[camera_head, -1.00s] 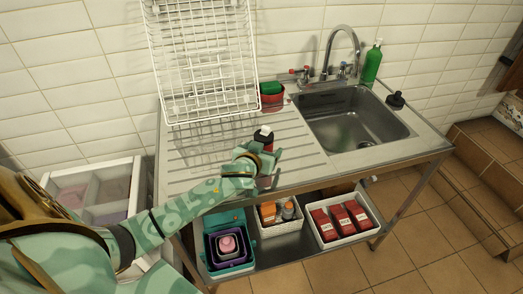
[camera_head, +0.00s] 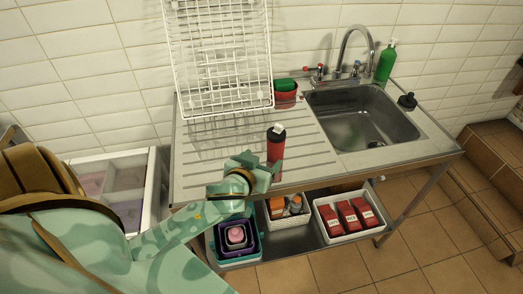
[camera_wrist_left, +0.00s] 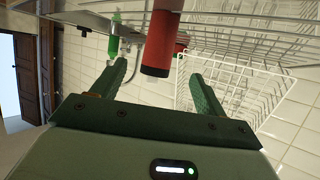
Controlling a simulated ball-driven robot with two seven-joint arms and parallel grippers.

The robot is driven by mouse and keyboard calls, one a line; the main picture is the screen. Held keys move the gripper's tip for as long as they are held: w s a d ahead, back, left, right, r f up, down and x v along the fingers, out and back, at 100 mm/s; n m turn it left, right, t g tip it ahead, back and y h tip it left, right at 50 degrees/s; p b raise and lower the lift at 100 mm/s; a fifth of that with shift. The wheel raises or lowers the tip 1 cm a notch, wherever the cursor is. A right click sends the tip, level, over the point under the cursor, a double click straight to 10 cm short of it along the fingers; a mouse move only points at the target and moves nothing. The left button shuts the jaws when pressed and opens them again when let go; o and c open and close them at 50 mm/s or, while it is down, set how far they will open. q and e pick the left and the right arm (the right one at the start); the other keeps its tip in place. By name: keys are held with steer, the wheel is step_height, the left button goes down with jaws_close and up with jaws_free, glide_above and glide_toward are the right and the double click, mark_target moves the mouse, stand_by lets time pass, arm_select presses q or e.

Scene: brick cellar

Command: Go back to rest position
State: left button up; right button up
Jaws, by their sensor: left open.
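My left gripper (camera_head: 262,170) is at the front edge of the steel drainboard (camera_head: 197,178), with its arm coming in from the left. The red bottle (camera_wrist_left: 160,40) shows there beyond and between the fingers, with a gap to each. My right gripper is not in view.
A white wire rack (camera_head: 220,60) stands at the back left of the drainboard. The sink (camera_head: 360,120), a green pump bottle (camera_head: 386,62) and a red holder (camera_head: 285,98) are behind. Below is a shelf with a white tray of red packets (camera_head: 330,232).

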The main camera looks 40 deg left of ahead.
arm_select(q)
steer(key=s+d+f+m+g+y, duration=0.1)
steer(key=s+f+m+g, duration=0.15)
steer(key=s+m, duration=0.45)
steer(key=s+d+f+m+g, duration=0.1)
steer(key=s+m+g, duration=0.25)
steer(key=s, duration=0.75)
steer(key=s+d+f+n+g+h, duration=0.1)
steer(key=s+d+f+g, duration=0.1)
steer(key=f, duration=1)
steer(key=s+d+f+g+h, duration=0.1)
steer(key=s+d+f, duration=0.1)
steer(key=f, duration=1)
steer(key=s+f+n+g+h, duration=0.1)
steer(key=s+f, duration=0.7)
steer(key=f, duration=0.2)
steer(key=shift+s+d+g, duration=0.15)
steer(key=shift+d+g, duration=0.15)
steer(key=shift+d, duration=0.05)
steer(key=shift+o, duration=0.4)
steer(key=s+f+n, duration=0.1)
steer(key=s+f, duration=0.1)
steer(key=s, duration=0.3)
steer(key=s+f+n+g+h, duration=0.1)
steer(key=s+f, duration=0.2)
steer(key=s, duration=0.3)
steer(key=shift+a+f+g, duration=0.3)
steer(key=shift+a, duration=0.1)
steer(key=shift+s+a, duration=0.1)
steer(key=shift+s, duration=0.35)
